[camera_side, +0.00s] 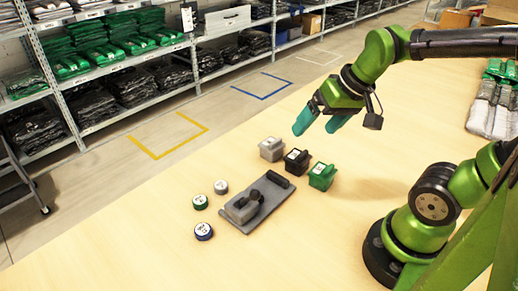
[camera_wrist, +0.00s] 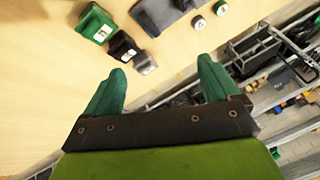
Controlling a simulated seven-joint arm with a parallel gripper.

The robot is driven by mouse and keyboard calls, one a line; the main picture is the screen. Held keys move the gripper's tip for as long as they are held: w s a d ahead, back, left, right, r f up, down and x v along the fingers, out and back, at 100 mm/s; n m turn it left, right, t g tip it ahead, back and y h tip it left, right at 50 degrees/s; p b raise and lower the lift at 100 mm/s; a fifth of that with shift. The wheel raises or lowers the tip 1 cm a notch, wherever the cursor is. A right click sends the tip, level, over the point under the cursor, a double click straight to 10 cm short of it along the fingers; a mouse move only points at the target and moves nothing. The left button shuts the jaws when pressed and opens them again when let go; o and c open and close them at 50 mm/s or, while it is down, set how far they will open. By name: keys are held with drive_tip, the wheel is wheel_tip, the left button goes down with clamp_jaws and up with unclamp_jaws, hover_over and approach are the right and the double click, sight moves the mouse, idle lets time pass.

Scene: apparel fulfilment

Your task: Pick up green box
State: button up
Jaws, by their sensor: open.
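The green box (camera_side: 321,176) stands upright on the table, at the right end of a short row of small boxes. In the wrist view the green box (camera_wrist: 96,24) lies at the upper left, beyond the fingertips. My gripper (camera_side: 318,122) is open and empty, held above the table behind the row in the side view. Its two teal fingers are spread wide in the wrist view (camera_wrist: 157,75), with nothing between them. The black box (camera_side: 296,161) stands just left of the green box, and the grey box (camera_side: 271,149) is beyond it.
A grey tray (camera_side: 236,222) with dark parts lies in front of the row. Three round tins, green (camera_side: 200,202), grey (camera_side: 221,187) and blue (camera_side: 203,232), stand left of it. Stacked bags (camera_side: 492,108) lie at the right. Shelves (camera_side: 70,70) stand beyond the table. The table's front is clear.

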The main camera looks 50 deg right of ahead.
sight(323, 176)
drive_tip(key=d+f+n+g+h, duration=0.1)
drive_tip(key=d+f+n+g, duration=0.4)
drive_tip(key=d, duration=0.4)
drive_tip(key=f, duration=1.1)
drive_tip(key=shift+w+a, duration=0.2)
drive_tip(key=shift+w, duration=0.2)
drive_tip(key=shift+s+a+f, duration=0.1)
drive_tip(key=shift+f, duration=1.25)
drive_tip(key=shift+a+f, duration=0.1)
drive_tip(key=shift+f, duration=1.2)
